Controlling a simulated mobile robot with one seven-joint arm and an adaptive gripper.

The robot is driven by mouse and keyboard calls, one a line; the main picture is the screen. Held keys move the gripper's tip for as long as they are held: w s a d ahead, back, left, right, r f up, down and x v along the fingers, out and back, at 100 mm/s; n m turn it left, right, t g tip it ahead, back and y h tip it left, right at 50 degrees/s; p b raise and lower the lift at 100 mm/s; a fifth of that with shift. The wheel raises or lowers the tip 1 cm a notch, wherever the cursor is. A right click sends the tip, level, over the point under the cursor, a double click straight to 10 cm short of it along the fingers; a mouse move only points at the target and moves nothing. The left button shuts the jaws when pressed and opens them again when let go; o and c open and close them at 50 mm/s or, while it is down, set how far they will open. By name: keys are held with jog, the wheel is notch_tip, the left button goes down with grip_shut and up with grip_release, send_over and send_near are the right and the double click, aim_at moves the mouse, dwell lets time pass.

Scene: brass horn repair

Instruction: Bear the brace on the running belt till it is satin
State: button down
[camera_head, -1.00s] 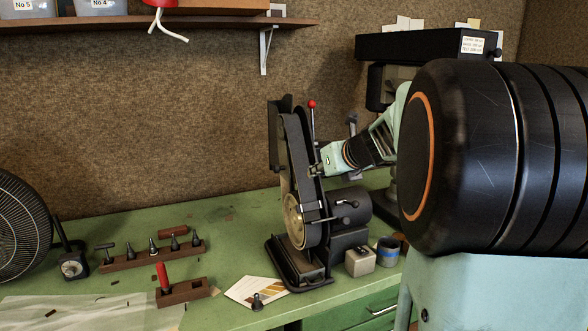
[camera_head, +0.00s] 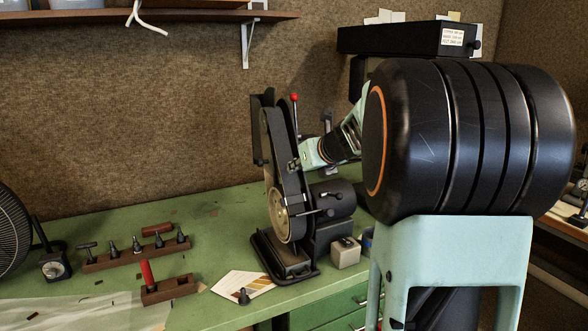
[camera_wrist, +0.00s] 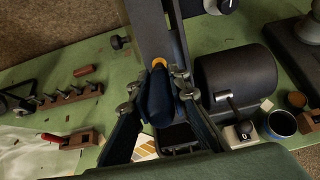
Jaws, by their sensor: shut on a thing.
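The belt grinder (camera_head: 274,214) stands on the green bench, its dark belt (camera_head: 268,131) running steeply up. The belt also shows at the top of the wrist view (camera_wrist: 149,28). My gripper (camera_wrist: 157,82) is shut on a dark blue piece (camera_wrist: 157,100) with a curved, brass-coloured end, which I take for the brace (camera_wrist: 160,63). That end is at or very near the belt face; I cannot tell whether it touches. In the head view my gripper (camera_head: 295,164) is beside the belt's right side, and the brace is hidden. Belt motion and surface finish cannot be made out.
A red-knobbed lever (camera_head: 294,98) rises behind the belt. The grinder's motor (camera_head: 332,198), a grey switch box (camera_head: 345,253) and a blue-banded tin (camera_wrist: 279,124) are to the right. Wooden tool racks (camera_head: 137,256) and a card (camera_head: 243,284) lie left. A fan (camera_head: 12,232) stands far left.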

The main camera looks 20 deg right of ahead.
jog(key=shift+x, duration=1)
dwell(0.4)
jog(key=shift+p, duration=0.6)
dwell(1.9)
jog(key=shift+p+v, duration=1)
jog(key=shift+v, duration=2.5)
